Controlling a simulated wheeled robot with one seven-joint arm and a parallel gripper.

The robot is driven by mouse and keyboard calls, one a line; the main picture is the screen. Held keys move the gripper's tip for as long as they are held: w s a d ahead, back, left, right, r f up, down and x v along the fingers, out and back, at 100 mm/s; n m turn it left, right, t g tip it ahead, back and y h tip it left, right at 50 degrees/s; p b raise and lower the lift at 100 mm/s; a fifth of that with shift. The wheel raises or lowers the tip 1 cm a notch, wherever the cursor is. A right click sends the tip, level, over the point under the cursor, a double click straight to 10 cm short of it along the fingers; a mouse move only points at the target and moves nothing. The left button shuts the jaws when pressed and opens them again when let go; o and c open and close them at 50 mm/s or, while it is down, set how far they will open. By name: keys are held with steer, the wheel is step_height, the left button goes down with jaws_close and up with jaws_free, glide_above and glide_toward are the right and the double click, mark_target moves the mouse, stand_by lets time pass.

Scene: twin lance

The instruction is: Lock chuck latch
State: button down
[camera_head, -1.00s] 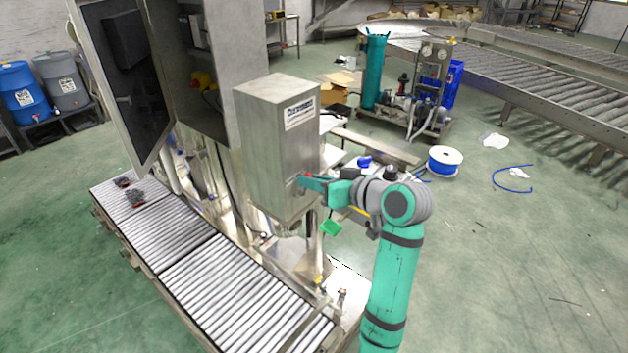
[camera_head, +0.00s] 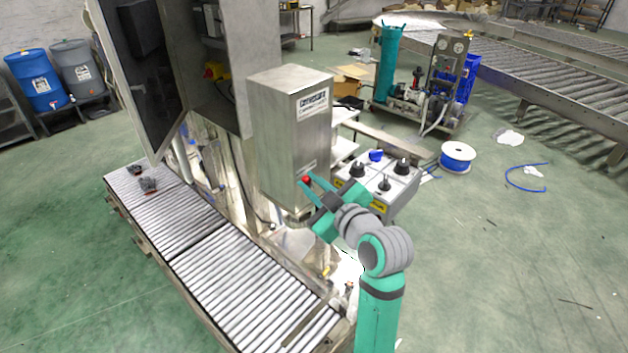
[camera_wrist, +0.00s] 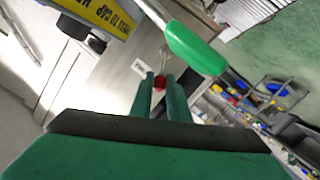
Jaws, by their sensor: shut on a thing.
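A small red knob (camera_head: 306,180), which looks like the end of the chuck latch, sits by the lower right face of a tall metal housing (camera_head: 283,130). In the wrist view the red knob (camera_wrist: 160,83) lies between the tips of my two dark green fingers. My gripper (camera_head: 312,187) is closed on it, also in the wrist view (camera_wrist: 162,84). The latch's pivot and the chuck cannot be made out. A green handle (camera_wrist: 195,48) on a metal rod stands beside my fingers in the wrist view.
A yellow press-to-cap label (camera_wrist: 103,15) and a black knob (camera_wrist: 96,44) are close by at upper left. A roller conveyor (camera_head: 240,300) runs below the housing. A control box with black knobs (camera_head: 380,185) stands behind my arm. Open floor lies right.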

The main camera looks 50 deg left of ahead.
steer(key=shift+s+f+n, duration=0.1)
steer(key=shift+f+n, duration=0.05)
steer(key=shift+n, duration=0.15)
steer(key=shift+s, duration=0.1)
stand_by(0.3)
steer(key=c, duration=2)
jaws_free()
steer(key=v, duration=1.1)
steer(key=shift+s+f, duration=0.1)
steer(key=shift+f, duration=0.1)
